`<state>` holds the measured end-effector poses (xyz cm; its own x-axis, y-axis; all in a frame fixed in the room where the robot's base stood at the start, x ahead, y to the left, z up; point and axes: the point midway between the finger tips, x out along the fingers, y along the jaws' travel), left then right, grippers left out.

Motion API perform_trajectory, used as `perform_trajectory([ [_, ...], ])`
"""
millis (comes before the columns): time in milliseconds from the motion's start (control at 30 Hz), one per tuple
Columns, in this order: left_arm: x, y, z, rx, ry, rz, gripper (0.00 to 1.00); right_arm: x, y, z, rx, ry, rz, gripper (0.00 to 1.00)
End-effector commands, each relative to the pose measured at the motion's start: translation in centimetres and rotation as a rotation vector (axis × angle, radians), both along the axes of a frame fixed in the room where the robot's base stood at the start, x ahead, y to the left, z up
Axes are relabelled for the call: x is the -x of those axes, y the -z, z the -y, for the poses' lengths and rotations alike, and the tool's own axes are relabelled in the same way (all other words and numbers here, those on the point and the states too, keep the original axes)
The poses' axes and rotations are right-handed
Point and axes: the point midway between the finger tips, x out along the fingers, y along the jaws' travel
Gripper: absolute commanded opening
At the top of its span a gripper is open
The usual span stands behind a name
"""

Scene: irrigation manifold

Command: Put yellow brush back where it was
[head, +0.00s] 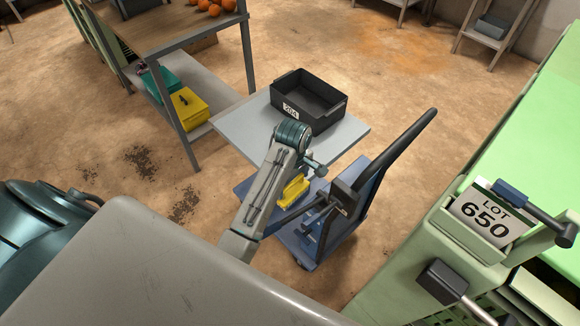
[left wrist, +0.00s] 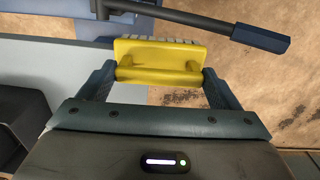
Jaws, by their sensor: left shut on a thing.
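The yellow brush (left wrist: 160,62) shows in the left wrist view, with a loop-like grip facing me and pale bristles along its far edge. My left gripper (left wrist: 160,74) has one finger at each end of the brush and is shut on it. In the head view the yellow brush (head: 293,191) shows beside my left arm, below the top of a small grey-topped cart (head: 232,135). My arm hides part of it, and I cannot tell its exact height above the cart's blue lower part. My right gripper is in neither view.
A black bin (head: 318,112) with a white label stands on the cart top. The cart's dark push handle (head: 405,145) rises at its right. A wooden-topped bench (head: 160,30) holds yellow (head: 187,108) and teal boxes on its shelf. A green machine with a LOT 650 sign (head: 485,217) stands right.

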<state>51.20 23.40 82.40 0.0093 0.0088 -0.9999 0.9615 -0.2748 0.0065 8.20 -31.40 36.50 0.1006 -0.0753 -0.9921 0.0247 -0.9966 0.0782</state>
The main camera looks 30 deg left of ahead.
Motion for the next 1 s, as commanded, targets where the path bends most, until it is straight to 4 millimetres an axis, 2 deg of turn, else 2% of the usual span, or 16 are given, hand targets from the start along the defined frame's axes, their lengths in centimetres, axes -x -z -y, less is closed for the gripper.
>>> perform_trajectory([
  [33,-0.2,-0.5,1.6,0.008,0.016,0.000,0.60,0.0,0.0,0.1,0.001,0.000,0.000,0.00],
  [100,-0.3,-1.0,2.8,0.008,0.034,-0.004,0.60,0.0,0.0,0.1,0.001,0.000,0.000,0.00],
  [267,-0.7,-1.7,4.0,0.006,0.056,-0.010,0.60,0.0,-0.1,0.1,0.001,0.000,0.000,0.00],
  [367,-1.7,-1.7,3.1,0.002,0.059,-0.010,0.60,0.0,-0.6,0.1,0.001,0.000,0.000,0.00],
  [800,-9.8,-0.8,-4.9,0.005,0.056,-0.011,0.60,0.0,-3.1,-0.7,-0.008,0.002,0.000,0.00],
  [1000,-11.7,-0.3,-6.6,0.006,0.056,-0.010,0.60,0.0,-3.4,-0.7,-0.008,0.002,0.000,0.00],
])
